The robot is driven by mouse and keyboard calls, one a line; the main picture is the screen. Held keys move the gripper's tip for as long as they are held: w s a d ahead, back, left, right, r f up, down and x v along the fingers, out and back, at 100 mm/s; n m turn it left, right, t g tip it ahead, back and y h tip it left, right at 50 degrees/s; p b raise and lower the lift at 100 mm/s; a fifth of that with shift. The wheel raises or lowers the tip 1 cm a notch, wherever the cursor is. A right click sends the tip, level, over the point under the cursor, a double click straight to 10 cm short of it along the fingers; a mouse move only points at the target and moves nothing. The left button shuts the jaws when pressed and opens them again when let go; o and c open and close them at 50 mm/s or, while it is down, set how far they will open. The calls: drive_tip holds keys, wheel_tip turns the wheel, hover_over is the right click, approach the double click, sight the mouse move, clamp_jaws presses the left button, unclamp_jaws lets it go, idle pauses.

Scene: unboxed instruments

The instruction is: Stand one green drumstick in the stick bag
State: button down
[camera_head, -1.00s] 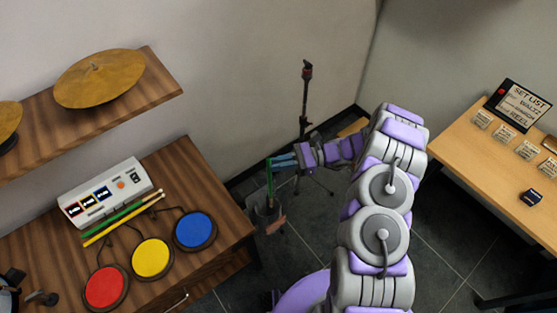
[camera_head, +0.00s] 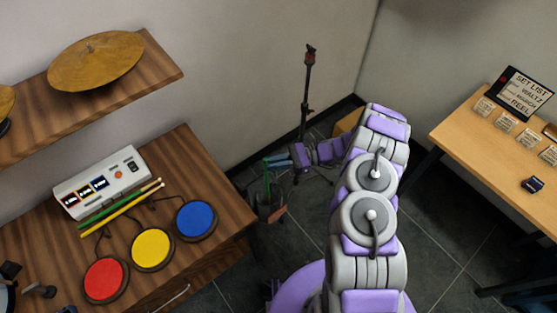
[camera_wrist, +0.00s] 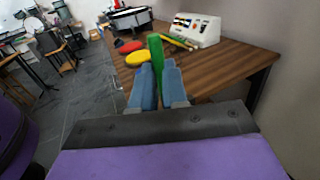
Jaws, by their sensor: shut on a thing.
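My gripper (camera_head: 269,162), with blue fingers, is shut on a green drumstick (camera_head: 267,181) beyond the right end of the drum table. The drumstick is held about upright. In the wrist view the drumstick (camera_wrist: 156,52) rises between the two fingers (camera_wrist: 157,72). The dark stick bag (camera_head: 272,212) is directly below my gripper, near the floor. The drumstick's lower part overlaps the bag's mouth in the head view; its lower tip is hard to make out, and I cannot tell how deep it sits. Another green drumstick (camera_head: 107,213) lies on the table.
The wooden table (camera_head: 185,160) also holds a yellow stick (camera_head: 122,212), red, yellow and blue pads and a white module (camera_head: 100,183). A black stand (camera_head: 305,95) is behind my gripper. A shelf with cymbals (camera_head: 95,62) is above left. A light table (camera_head: 490,160) is at right.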

drive_tip(key=shift+d+f, duration=0.25)
drive_tip(key=shift+d, duration=0.3)
drive_tip(key=c, duration=1.4)
unclamp_jaws()
drive_tip(key=shift+d, duration=0.15)
drive_tip(key=o, duration=0.3)
drive_tip(key=shift+a, duration=0.5)
drive_tip(key=shift+w+d+f+p, duration=0.15)
drive_tip(key=shift+w+d, duration=0.35)
drive_tip(key=shift+d, duration=2.25)
drive_tip(key=shift+w+d+p, duration=0.3)
drive_tip(key=shift+w+d, duration=0.15)
drive_tip(key=shift+d, duration=2.3)
drive_tip(key=shift+w+d+f+p, duration=0.15)
drive_tip(key=shift+w+d, duration=0.35)
drive_tip(key=shift+d, duration=2.25)
drive_tip(key=shift+r, duration=0.2)
